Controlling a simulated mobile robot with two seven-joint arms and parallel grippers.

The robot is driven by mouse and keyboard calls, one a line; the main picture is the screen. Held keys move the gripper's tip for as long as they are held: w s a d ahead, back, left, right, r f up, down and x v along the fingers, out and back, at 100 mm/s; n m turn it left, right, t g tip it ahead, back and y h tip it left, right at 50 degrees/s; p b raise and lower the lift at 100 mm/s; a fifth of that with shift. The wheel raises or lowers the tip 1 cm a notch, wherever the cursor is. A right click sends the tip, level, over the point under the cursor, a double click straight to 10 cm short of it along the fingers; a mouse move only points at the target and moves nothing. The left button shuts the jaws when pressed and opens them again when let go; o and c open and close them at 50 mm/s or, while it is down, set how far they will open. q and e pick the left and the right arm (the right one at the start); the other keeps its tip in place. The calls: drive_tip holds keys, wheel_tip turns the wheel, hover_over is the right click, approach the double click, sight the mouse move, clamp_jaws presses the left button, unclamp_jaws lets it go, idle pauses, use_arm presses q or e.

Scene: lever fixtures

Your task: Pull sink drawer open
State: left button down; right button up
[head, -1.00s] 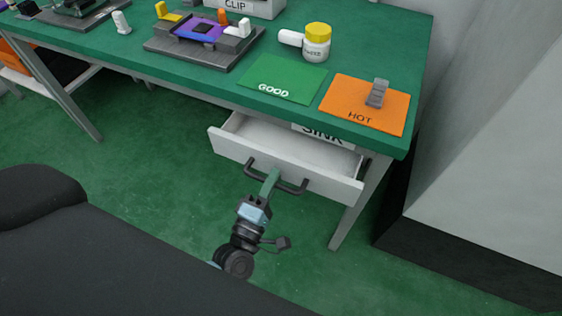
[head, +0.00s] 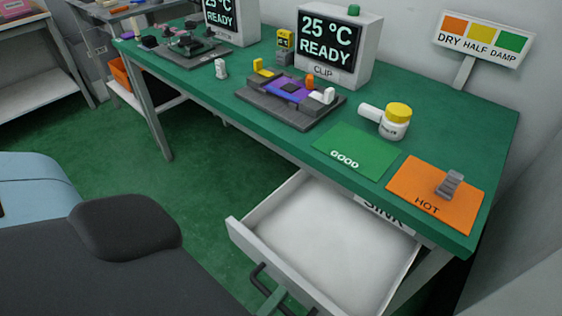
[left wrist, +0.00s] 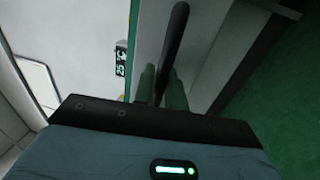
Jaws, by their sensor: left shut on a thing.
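The white sink drawer (head: 340,240) is pulled well out from under the green table, and its empty inside shows in the head view. The SINK label (head: 383,212) is on the table front above it. The drawer's dark bar handle (head: 258,274) is at the bottom edge, partly cut off. In the left wrist view the fingers (left wrist: 162,86) stand on both sides of the dark bar handle (left wrist: 177,35). My right gripper is not in view.
The green table (head: 290,150) holds a GOOD mat (head: 355,150), an orange HOT mat (head: 425,185) with a grey clip, a yellow-lidded jar (head: 396,124), a dark fixture (head: 290,98) and display boxes (head: 340,45). A wall stands close on the right.

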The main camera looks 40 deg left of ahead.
use_arm(q)
drive_tip(key=c, duration=1.5)
unclamp_jaws()
drive_tip(key=shift+c, duration=0.2)
drive_tip(key=s+f, duration=0.1)
drive_tip(key=s, duration=0.6)
drive_tip(key=shift+s+a+f+b, duration=0.15)
drive_tip(key=shift+s+f+b, duration=0.1)
drive_tip(key=shift+s+b, duration=0.15)
drive_tip(key=shift+w, duration=0.1)
